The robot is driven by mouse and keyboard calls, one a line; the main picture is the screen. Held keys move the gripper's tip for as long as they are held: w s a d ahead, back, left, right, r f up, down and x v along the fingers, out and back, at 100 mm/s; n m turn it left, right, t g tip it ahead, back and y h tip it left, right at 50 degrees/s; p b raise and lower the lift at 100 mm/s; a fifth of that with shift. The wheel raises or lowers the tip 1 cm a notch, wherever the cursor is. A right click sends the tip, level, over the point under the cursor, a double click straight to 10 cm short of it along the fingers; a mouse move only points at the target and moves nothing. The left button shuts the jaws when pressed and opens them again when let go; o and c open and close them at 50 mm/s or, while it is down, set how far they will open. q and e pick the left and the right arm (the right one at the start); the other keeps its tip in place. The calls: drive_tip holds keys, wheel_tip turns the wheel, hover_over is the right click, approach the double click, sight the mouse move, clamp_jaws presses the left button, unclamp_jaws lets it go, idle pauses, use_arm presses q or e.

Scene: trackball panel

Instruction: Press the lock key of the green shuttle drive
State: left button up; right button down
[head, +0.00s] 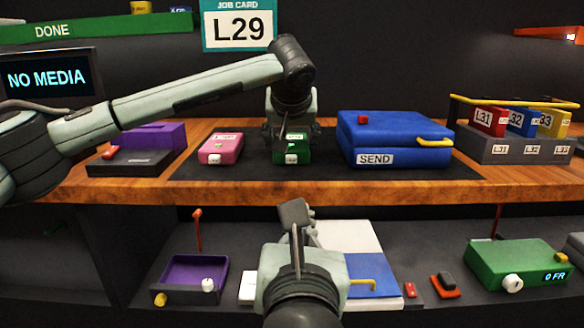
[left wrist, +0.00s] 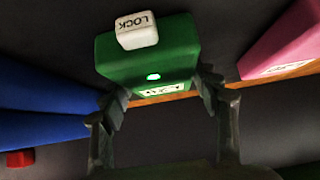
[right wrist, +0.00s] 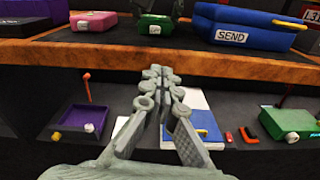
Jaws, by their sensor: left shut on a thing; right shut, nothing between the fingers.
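The green shuttle drive (head: 292,150) sits on the dark mat of the upper shelf, between a pink drive (head: 221,148) and a blue SEND box (head: 395,135). Its white lock key (head: 291,159) is on its front; the left wrist view shows the key (left wrist: 137,30) marked LOCK and a small lit green lamp on the drive (left wrist: 150,58). My left gripper (left wrist: 163,85) is shut on the green drive, one finger on each side. My right gripper (head: 296,213) is shut and empty, low in front of the shelf edge; it also shows in the right wrist view (right wrist: 160,80).
A purple and black unit (head: 137,150) stands at the left. A rack of numbered blocks (head: 515,148) with a yellow rail stands at the right. Below are a purple tray (head: 190,272) and a green unit (head: 515,263). The wooden edge (head: 400,190) lies before the mat.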

sight(293, 161)
use_arm(q)
drive_tip(key=shift+f, duration=0.1)
use_arm(e)
drive_tip(key=shift+s+a+r+n+t, duration=0.25)
drive_tip(key=shift+r+n, duration=0.15)
drive_tip(key=shift+r, duration=0.1)
drive_tip(key=shift+s+a+r+n+t, duration=0.1)
drive_tip(key=shift+a+r+n+t, duration=0.1)
drive_tip(key=shift+r+n, duration=0.25)
drive_tip(key=w, duration=1.4)
drive_tip(key=shift+w, duration=1.1)
use_arm(q)
drive_tip(key=shift+s+d, duration=0.1)
use_arm(e)
drive_tip(key=shift+s, duration=0.15)
drive_tip(key=s, duration=1.4)
